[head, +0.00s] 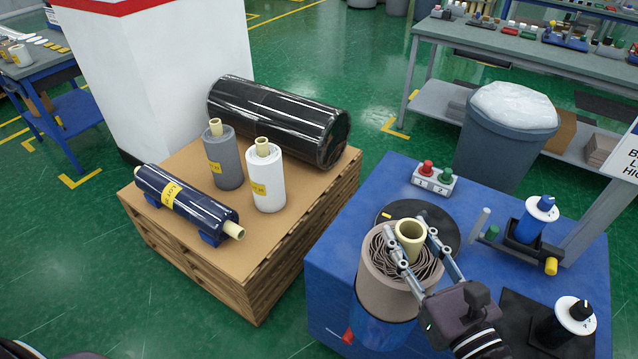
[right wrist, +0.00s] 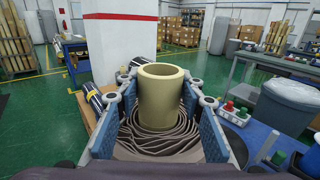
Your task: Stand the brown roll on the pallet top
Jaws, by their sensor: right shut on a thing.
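The brown roll (head: 372,275) is upright over the front part of the blue table (head: 335,215), with a pale yellow core (head: 410,240) and wrinkled wrap on top. My right gripper (head: 411,246) comes from the lower right, its fingers on both sides of the core and shut on it. The right wrist view shows the core (right wrist: 160,98) between the blue finger pads. I cannot tell whether the roll's base touches the table. The wooden pallet top (head: 190,165) is to the left, across a gap. My left gripper is not in view.
On the pallet are a grey roll (head: 224,165), a white roll (head: 268,185), a large black roll (head: 280,118) lying at the back, and a dark blue roll (head: 180,195) on cradles at the left. Its front right corner is bare. A button box (head: 434,180) is on the table.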

